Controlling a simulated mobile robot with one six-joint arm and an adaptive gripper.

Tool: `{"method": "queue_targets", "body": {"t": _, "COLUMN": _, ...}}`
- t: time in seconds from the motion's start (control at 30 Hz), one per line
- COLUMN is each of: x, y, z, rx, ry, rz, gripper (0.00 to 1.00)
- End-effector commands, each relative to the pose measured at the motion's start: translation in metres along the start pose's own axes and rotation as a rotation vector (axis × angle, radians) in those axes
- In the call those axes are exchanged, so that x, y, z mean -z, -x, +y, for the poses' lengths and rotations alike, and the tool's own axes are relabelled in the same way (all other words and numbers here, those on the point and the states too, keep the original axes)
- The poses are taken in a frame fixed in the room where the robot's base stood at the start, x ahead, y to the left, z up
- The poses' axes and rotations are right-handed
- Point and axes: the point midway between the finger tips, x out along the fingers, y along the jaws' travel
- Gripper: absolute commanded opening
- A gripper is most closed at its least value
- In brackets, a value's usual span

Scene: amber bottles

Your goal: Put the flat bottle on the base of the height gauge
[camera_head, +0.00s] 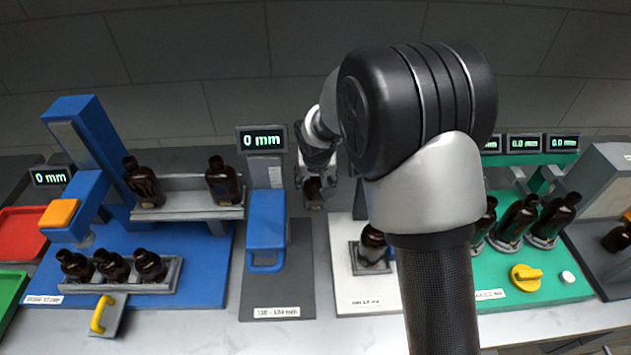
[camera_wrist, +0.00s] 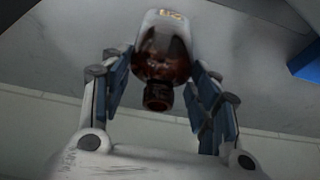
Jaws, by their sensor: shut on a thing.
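My gripper (camera_head: 316,168) is shut on a dark amber bottle (camera_head: 314,191), taken to be the flat bottle, in the head view. In the wrist view the bottle (camera_wrist: 161,62) is between the two fingers, its dark cap toward the camera and a small yellowish label at the far end. The height gauge looks to be the middle station: a grey post with a "0 mm" display (camera_head: 262,140), a blue part (camera_head: 266,222) with a loop handle, and a dark grey base (camera_head: 281,295). The bottle appears beside the blue part, near the base's right rear; its height above is unclear.
A blue station (camera_head: 205,265) on the left carries several amber bottles on a tray and a raised shelf (camera_head: 190,206). A white plate (camera_head: 355,301) with one bottle (camera_head: 373,246) is right of the gauge, then a green station (camera_head: 535,285) with more bottles. My arm hides part between.

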Motion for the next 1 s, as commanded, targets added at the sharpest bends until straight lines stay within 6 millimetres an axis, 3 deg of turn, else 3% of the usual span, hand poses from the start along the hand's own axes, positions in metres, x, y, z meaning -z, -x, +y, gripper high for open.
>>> {"method": "queue_targets", "body": {"t": 0.33, "x": 0.0000, "y": -0.0028, "z": -0.0002, "rx": 0.001, "ry": 0.000, "rz": 0.004, "gripper": 0.15}}
{"method": "queue_targets", "body": {"t": 0.37, "x": 0.0001, "y": -0.0020, "z": -0.0002, "rx": 0.001, "ry": 0.000, "rz": 0.003, "gripper": 0.58}}
{"method": "queue_targets", "body": {"t": 0.6, "x": 0.0004, "y": -0.0013, "z": -0.0002, "rx": 0.001, "ry": 0.000, "rz": 0.003, "gripper": 0.74}}
{"method": "queue_targets", "body": {"t": 1.0, "x": 0.0012, "y": 0.0007, "z": -0.0002, "rx": 0.001, "ry": 0.000, "rz": 0.003, "gripper": 0.76}}
